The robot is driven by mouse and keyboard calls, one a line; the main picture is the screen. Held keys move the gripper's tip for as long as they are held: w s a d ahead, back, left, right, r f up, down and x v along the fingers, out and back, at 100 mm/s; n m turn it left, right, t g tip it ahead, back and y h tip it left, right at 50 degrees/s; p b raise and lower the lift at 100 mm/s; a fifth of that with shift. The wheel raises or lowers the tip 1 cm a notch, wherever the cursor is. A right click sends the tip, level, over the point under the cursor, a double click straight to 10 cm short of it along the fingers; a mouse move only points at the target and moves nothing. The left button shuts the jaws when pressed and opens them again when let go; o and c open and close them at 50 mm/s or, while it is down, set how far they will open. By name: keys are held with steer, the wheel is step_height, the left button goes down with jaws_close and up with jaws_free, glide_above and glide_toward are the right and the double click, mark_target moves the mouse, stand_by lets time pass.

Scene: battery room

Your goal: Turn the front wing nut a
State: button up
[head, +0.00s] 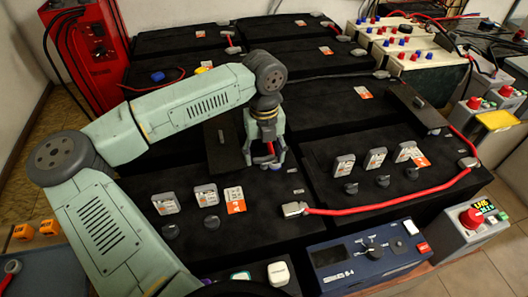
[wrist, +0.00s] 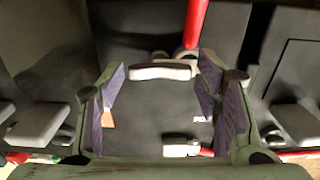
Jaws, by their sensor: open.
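My gripper (head: 265,160) points down over the black batteries, near the middle of the head view. In the wrist view its two purple-padded fingers (wrist: 166,98) stand wide apart and hold nothing. A pale grey bar-shaped piece (wrist: 160,71) lies beyond and between the fingers, beside the end of a red cable (wrist: 196,22). It may be the wing nut, but I cannot tell for sure. A smaller pale metal piece (wrist: 181,148) shows lower between the fingers. In the head view the gripper and arm hide the spot beneath.
A red cable (head: 390,207) arches over the front right battery from a metal clamp (head: 294,209). Upright grey tags (head: 205,194) and black knobs (head: 171,231) stand on the battery tops. A blue meter box (head: 370,255) sits in front. A red charger (head: 88,45) stands back left.

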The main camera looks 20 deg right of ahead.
steer(key=shift+c, duration=0.2)
steer(key=c, duration=0.8)
steer(key=shift+c, duration=0.2)
steer(key=shift+f+b, duration=0.1)
steer(key=shift+b, duration=0.25)
steer(key=m+b, duration=0.3)
steer(key=shift+f, duration=0.2)
steer(key=m+b, duration=0.2)
steer(key=b, duration=0.1)
steer(key=shift+m, duration=0.3)
steer(key=m+b, duration=0.3)
steer(key=m, duration=0.3)
steer(key=shift+r+b, duration=0.2)
steer(key=shift+b, duration=0.15)
steer(key=m+b, duration=0.1)
steer(key=m, duration=0.5)
steer(key=shift+r, duration=0.1)
steer(key=shift+m, duration=0.3)
